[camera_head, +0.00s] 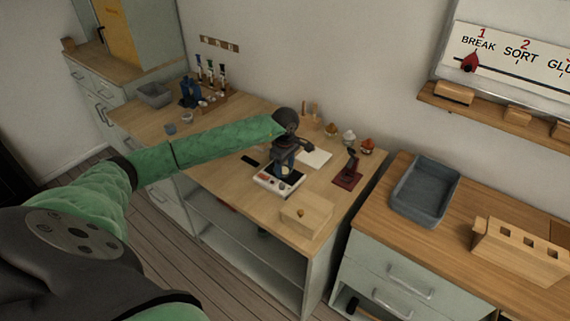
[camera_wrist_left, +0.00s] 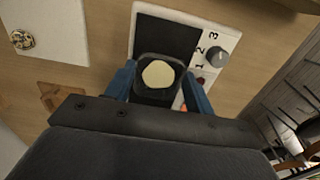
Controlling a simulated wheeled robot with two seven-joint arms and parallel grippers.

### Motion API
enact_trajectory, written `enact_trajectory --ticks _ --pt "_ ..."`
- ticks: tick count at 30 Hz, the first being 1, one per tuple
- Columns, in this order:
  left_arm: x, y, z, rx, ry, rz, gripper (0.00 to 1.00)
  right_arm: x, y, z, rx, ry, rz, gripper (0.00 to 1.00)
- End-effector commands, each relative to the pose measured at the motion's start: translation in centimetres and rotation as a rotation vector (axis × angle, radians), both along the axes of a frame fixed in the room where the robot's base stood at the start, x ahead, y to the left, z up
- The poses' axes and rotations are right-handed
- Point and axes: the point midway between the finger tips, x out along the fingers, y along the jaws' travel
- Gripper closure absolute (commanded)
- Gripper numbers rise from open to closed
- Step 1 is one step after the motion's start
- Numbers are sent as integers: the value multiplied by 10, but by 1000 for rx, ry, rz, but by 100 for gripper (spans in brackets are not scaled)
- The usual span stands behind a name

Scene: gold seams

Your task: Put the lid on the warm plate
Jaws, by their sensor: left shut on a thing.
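The warm plate (camera_head: 265,183) is a white unit on the middle workbench. In the left wrist view the warm plate (camera_wrist_left: 168,38) shows a black heating face, a grey knob and the numbers 1, 2, 3. My left gripper (camera_head: 284,168) points down just over it. In the left wrist view its blue fingers (camera_wrist_left: 157,85) are shut on a dark square piece (camera_wrist_left: 143,92) with a pale round middle. I cannot tell for sure that this is the lid, or whether it touches the plate. My right gripper is not in view.
A wooden box (camera_head: 306,216) with a small brass knob stands at the bench's near edge. A dark red stand (camera_head: 348,172), a white sheet (camera_head: 316,158) and several small jars (camera_head: 349,138) lie to the right and behind. A grey tray (camera_head: 425,190) sits on the right-hand counter.

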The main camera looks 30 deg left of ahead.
Motion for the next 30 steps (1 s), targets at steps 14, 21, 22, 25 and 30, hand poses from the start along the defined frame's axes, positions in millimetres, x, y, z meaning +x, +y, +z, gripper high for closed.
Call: enact_trajectory --ticks 14,21,22,25,30 --pt "0 0 -3 1 0 0 67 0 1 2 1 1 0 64" --pt "0 0 -3 0 0 0 25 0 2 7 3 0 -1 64" --pt "0 0 -3 0 0 0 25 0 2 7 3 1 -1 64" --pt "0 0 -3 1 0 0 25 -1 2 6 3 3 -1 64" --pt "0 0 -3 0 0 0 25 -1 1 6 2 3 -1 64"
